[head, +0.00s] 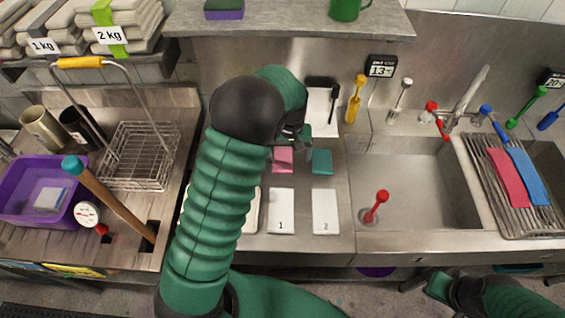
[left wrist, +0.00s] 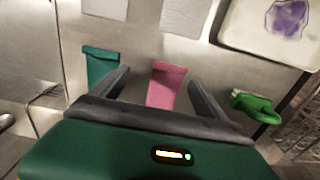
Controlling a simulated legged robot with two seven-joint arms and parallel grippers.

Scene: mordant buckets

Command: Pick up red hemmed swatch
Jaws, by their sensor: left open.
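A pinkish-red swatch (head: 283,159) lies flat on the steel counter, left of a teal swatch (head: 322,161). In the left wrist view the pinkish-red swatch (left wrist: 166,88) has a band along its far edge and lies between my spread fingers (left wrist: 158,80). The teal swatch (left wrist: 100,66) is just left of the fingers there. My left gripper (head: 291,141) is open and empty at the pinkish-red swatch's back edge; whether it touches cannot be told. My right gripper (head: 438,287) is low at the bottom right, its fingers hidden. A larger red cloth (head: 508,177) lies on the drainer.
White cards marked 1 (head: 281,211) and 2 (head: 325,211) lie in front of the swatches. A green object (left wrist: 254,105) is right of my fingers in the wrist view. The sink (head: 420,190) opens to the right. A wire basket (head: 136,157) stands left.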

